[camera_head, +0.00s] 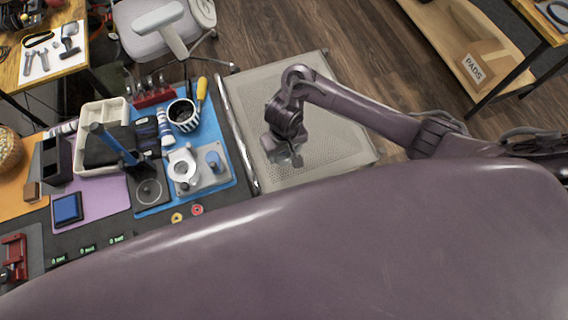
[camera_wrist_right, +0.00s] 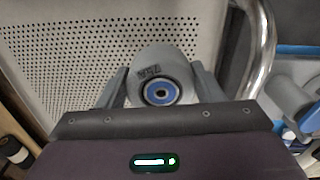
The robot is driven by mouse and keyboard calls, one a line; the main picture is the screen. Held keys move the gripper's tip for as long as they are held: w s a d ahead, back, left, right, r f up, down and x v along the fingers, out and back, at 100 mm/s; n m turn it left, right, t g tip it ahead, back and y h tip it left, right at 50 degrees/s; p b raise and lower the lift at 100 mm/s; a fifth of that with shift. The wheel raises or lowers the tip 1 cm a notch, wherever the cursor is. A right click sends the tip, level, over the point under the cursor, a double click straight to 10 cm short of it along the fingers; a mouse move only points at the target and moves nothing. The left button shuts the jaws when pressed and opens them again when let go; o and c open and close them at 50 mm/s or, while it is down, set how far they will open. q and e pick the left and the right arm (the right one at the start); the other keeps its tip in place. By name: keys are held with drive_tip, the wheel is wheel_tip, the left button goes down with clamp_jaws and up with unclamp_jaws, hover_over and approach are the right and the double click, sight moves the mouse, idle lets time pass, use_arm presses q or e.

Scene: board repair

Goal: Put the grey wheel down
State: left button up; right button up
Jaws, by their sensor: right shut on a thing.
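My right gripper (camera_head: 288,157) is shut on the grey wheel. In the right wrist view the grey wheel (camera_wrist_right: 158,73) sits between the two fingers. It has a blue ring with a dark hole at its centre and dark markings on its face. The wheel is held over a perforated metal surface (camera_head: 335,145); its height above that surface is hard to tell. In the head view the wheel is small and mostly hidden by the gripper. My left gripper is not in view.
Left of the perforated surface, past a metal rail (camera_head: 236,133), is a crowded workbench. On its blue mat (camera_head: 213,110) stand a grey fixture (camera_head: 211,183) with a blue peg and a striped cup (camera_head: 184,124). A box marked PADS (camera_head: 480,67) sits on a shelf at the upper right.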

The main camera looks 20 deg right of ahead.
sight(284, 160)
wheel_tip(284, 160, down, 6)
drive_tip(key=b, duration=0.4)
drive_tip(key=shift+b, duration=0.3)
drive_tip(key=shift+r, duration=0.2)
drive_tip(key=shift+f, duration=0.1)
drive_tip(key=o, duration=1.1)
drive_tip(key=shift+f, duration=0.1)
drive_tip(key=shift+c, duration=0.2)
